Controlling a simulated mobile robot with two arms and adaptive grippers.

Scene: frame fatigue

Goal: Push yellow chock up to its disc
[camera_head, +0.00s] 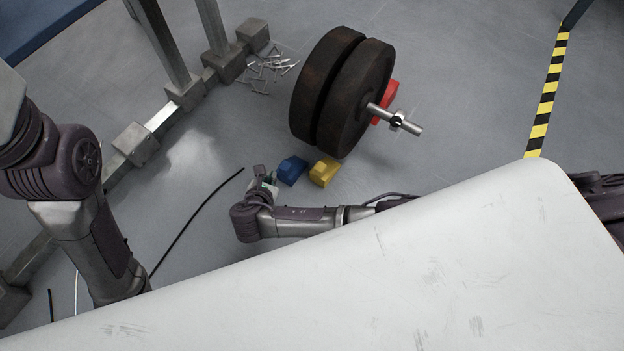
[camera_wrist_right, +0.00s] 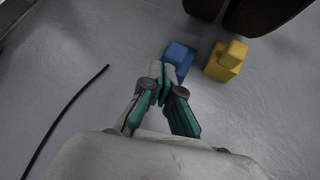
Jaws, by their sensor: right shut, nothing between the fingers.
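The yellow chock (camera_head: 323,172) lies on the floor just below the two dark discs, close to the lower edge of the right disc (camera_head: 357,98). It also shows in the right wrist view (camera_wrist_right: 224,62), near a dark disc (camera_wrist_right: 262,14); I cannot tell if they touch. The blue chock (camera_head: 292,170) lies beside it, on its left. My right gripper (camera_head: 264,177) is low over the floor, left of the blue chock. In the right wrist view its fingers (camera_wrist_right: 162,84) are shut and empty, with their tips by the blue chock and left of the yellow one. My left gripper is out of view.
A red chock (camera_head: 385,101) sits behind the right disc, by the metal axle (camera_head: 405,122). A metal frame (camera_head: 187,92) stands at the left with loose pins (camera_head: 268,70) near it. A black cable (camera_head: 196,212) lies on the floor. Floor is clear at the right.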

